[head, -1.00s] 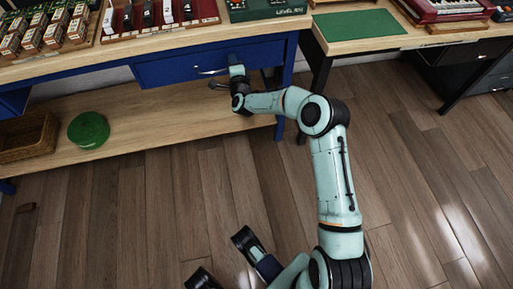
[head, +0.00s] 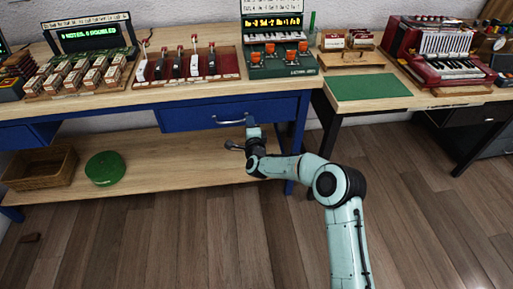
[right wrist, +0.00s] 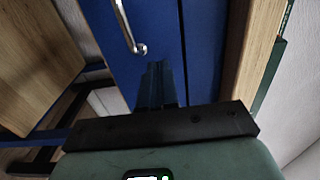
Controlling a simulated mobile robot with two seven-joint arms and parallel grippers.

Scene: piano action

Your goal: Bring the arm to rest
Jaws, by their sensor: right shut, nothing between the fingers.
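My right arm (head: 345,235) reaches up from the bottom of the head view toward the blue workbench. Its gripper (head: 251,122) is in front of the blue drawer (head: 185,116), just right of the metal handle (head: 231,122). In the right wrist view the dark fingers (right wrist: 156,82) are together and empty, pointing at the blue front. The handle (right wrist: 128,25) is beside them, to the upper left, and not between them. I cannot tell whether the fingertips touch the front. My left gripper is not in view.
The wooden bench top (head: 150,98) holds a rack of levers (head: 187,65), several small boxes (head: 80,75) and a green keyed device (head: 280,60). A green tin (head: 105,168) and a basket (head: 40,167) are on the lower shelf.

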